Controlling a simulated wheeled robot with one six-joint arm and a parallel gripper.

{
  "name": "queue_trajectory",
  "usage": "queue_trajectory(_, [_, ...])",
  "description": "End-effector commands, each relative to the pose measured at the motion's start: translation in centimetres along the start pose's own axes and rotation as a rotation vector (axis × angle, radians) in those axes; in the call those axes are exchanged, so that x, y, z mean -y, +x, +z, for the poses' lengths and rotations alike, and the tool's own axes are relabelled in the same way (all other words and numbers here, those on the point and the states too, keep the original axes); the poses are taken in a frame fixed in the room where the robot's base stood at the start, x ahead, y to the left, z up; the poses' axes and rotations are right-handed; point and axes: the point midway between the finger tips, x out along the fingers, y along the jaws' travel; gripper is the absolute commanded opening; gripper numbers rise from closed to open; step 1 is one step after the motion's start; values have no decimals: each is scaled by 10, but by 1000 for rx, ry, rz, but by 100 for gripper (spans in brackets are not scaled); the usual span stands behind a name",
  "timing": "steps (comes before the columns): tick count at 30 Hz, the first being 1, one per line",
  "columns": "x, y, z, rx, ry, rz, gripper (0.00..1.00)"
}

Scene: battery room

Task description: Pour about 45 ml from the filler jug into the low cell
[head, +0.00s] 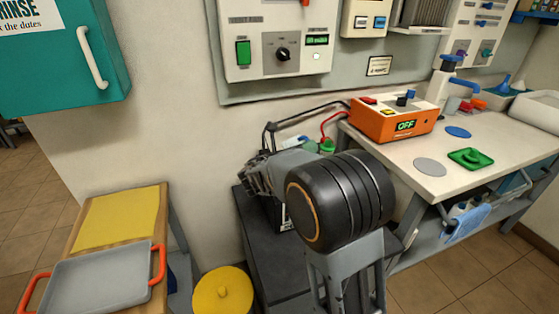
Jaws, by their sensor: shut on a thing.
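My gripper (262,177) is in the middle of the head view, low over the dark battery bench, partly hidden behind my own arm. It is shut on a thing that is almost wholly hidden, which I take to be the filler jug. A small pale piece (294,142) shows just behind my wrist; I cannot tell if it is part of the jug. A dark battery block with a white label (286,216) shows below my arm. The low cell and any liquid level cannot be made out. Whether the jug is tilted cannot be told.
An orange charger (395,119) reading OFF stands on the right bench (391,158), with red and black leads running left. A green tray (470,158) lies there. At left are a grey tray (95,279) with orange handles and a yellow lidded bin (222,296).

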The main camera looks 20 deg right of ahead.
Motion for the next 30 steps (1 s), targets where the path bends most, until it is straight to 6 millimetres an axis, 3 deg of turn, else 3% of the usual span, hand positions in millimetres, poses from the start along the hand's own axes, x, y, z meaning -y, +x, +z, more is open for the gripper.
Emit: queue_trajectory(30, [2,0,-2,-9,45,-1,0])
